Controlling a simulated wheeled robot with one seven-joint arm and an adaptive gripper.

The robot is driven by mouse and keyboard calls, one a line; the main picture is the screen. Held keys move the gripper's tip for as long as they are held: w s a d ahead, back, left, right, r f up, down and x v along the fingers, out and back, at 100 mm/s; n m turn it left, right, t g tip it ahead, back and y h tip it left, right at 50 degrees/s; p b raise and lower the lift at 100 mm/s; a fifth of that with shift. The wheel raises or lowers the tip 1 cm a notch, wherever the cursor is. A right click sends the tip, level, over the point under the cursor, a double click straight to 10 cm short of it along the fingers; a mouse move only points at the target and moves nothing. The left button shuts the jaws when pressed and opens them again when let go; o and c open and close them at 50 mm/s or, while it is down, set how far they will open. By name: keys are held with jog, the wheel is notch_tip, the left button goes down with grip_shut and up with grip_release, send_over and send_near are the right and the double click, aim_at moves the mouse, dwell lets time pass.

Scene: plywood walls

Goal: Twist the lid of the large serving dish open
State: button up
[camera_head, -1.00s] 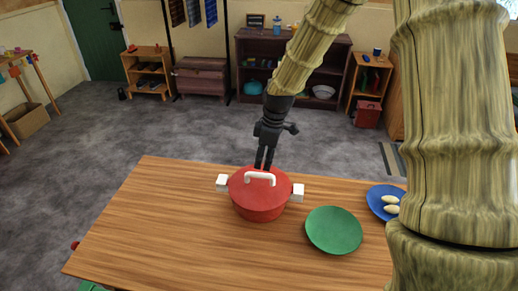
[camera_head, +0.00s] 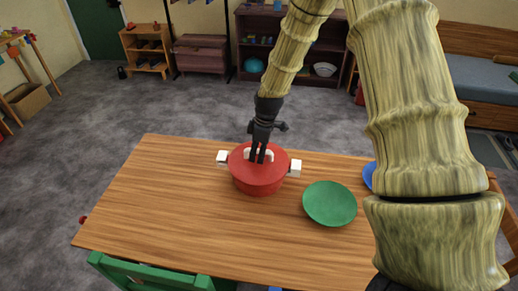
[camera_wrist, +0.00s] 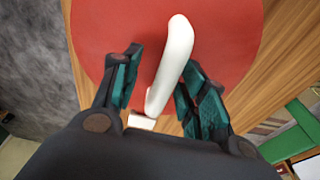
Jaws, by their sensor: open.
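The large serving dish (camera_head: 258,187) is a red pot with white side handles, standing on the wooden table. Its red lid (camera_head: 238,161) is seated on top and carries a white bar handle (camera_wrist: 174,60). My gripper (camera_head: 257,160) is over the lid, with its fingertips at the bar handle. In the wrist view, my gripper (camera_wrist: 158,72) is open, one finger on each side of the bar handle. Gaps show between the handle and the left finger; the right finger is close to the handle, and I cannot tell whether it touches.
A green plate (camera_head: 330,204) lies right of the dish on the table (camera_head: 180,210). A blue plate (camera_head: 369,174) is partly hidden behind my arm. A green chair (camera_head: 150,274) stands at the table's front edge. The table left of the dish is clear.

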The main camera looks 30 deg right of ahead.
jog(key=shift+s+r, duration=0.25)
jog(key=shift+c, duration=0.2)
jog(key=shift+w+f, duration=0.1)
grip_shut()
jog(key=shift+n+p, duration=0.5)
jog(key=shift+n, duration=0.9)
jog(key=shift+n+g+p, duration=0.3)
jog(key=shift+n+p, duration=0.1)
jog(key=shift+n, duration=1)
jog(key=shift+n+p, duration=0.55)
jog(key=shift+n, duration=0.65)
